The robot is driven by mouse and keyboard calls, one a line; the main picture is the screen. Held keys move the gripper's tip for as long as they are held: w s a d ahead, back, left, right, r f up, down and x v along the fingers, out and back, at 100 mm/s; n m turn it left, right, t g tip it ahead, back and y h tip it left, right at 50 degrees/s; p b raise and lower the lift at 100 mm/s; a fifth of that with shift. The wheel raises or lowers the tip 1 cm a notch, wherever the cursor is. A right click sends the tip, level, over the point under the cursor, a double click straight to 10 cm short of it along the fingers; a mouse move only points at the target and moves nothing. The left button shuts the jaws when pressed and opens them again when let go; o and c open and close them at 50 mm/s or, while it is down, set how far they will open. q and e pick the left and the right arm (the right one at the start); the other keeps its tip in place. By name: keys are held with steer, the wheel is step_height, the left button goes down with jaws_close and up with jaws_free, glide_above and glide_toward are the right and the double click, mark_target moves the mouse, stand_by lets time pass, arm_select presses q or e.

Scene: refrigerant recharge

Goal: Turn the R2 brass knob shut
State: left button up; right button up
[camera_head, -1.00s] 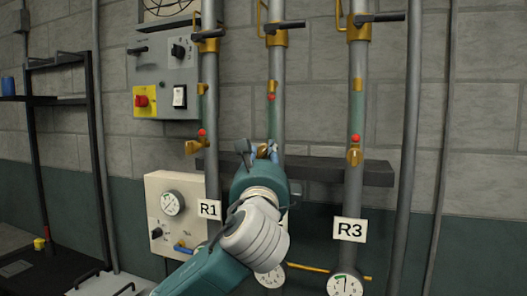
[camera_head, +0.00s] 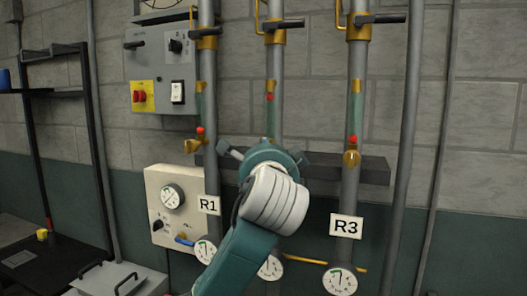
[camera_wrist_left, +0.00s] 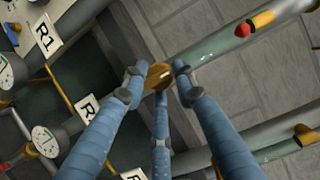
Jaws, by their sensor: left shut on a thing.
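The R2 brass knob (camera_wrist_left: 158,76) sits on the middle grey pipe (camera_wrist_left: 208,50) in the left wrist view. My left gripper (camera_wrist_left: 157,86) has its blue fingers closed around this knob, one on each side and a third below. In the head view, my left gripper (camera_head: 268,158) covers the knob and the R2 label. The R2 label (camera_wrist_left: 86,108) is partly hidden behind a finger in the wrist view. My right gripper is in neither view.
The R1 brass knob (camera_head: 193,145) and the R3 brass knob (camera_head: 351,158) are on the neighbouring pipes. A dark horizontal beam (camera_head: 365,170) runs behind the pipes. Gauges (camera_head: 340,280) hang low, and a grey switch box (camera_head: 160,75) is on the wall at left.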

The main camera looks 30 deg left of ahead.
arm_select(q)
steer(key=shift+f, duration=0.1)
stand_by(0.4)
steer(key=o, duration=1.2)
steer(key=shift+c, duration=0.2)
steer(key=v, duration=1.2)
